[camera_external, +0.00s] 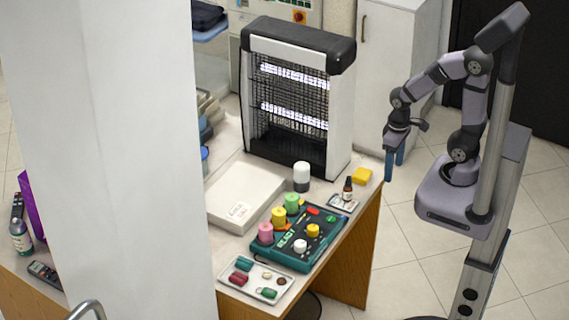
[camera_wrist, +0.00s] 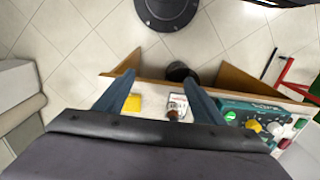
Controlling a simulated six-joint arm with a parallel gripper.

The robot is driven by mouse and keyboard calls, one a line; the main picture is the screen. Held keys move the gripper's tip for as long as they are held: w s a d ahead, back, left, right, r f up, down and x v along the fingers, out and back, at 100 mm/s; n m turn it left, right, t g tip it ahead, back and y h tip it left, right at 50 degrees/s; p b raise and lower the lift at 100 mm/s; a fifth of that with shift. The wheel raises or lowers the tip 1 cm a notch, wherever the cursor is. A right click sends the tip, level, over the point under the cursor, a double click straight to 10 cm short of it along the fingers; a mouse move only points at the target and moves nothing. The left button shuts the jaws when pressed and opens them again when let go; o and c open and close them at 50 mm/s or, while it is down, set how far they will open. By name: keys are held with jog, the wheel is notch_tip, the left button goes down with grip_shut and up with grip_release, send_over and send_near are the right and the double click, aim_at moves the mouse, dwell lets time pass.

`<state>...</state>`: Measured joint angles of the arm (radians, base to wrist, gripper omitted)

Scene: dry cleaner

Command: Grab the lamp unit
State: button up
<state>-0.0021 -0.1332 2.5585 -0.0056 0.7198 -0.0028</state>
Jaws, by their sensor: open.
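The lamp unit (camera_external: 296,88) stands upright at the back of the table in the external view. It has a black top cap, white sides and a dark wire grille with glowing tubes behind it. My gripper (camera_external: 395,170) is to its right, apart from it, with its blue fingers pointing down near the table's right corner. In the wrist view my gripper (camera_wrist: 158,78) has its two fingers spread with nothing between them. I cannot make out the lamp unit in the wrist view, where my dark hand covers the lower part.
On the table (camera_external: 362,215) are a yellow block (camera_external: 362,175), a dropper bottle (camera_external: 347,189), a white-and-dark cylinder (camera_external: 301,176), a flat white box (camera_external: 245,195), a teal device (camera_external: 300,240) with coloured knobs and a small tray (camera_external: 256,281). A white pillar (camera_external: 110,150) blocks the left.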

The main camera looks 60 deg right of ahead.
aim_at(304, 170)
jog(key=w+d+r+n+t+h+p, duration=0.15)
jog(key=w+n+h+p, duration=0.35)
jog(key=n, duration=0.6)
jog(key=w+n+t+h+p, duration=0.2)
jog(key=w+n+h+p, duration=0.35)
jog(key=n, duration=0.55)
jog(key=w+a+f+n+t, duration=0.1)
jog(key=w+a+f+t, duration=0.1)
jog(key=w+a, duration=0.2)
jog(key=w+a+f+n+t+y+b, duration=0.1)
jog(key=w+a+f+n+t, duration=0.1)
jog(key=w+a, duration=0.2)
jog(key=w+a+f+n+t+b, duration=0.1)
jog(key=w+a+f+n+t, duration=0.1)
jog(key=w+a, duration=0.3)
jog(key=shift+w+t, duration=0.1)
jog(key=shift+t, duration=0.15)
jog(key=shift+w+a, duration=0.25)
jog(key=shift+y+p+x, duration=0.25)
jog(key=shift+p+x, duration=0.05)
jog(key=shift+x, duration=0.55)
jog(key=shift+p+x, duration=1.5)
jog(key=shift+x, duration=0.75)
jog(key=shift+w+d+f, duration=0.3)
jog(key=shift+f, duration=0.15)
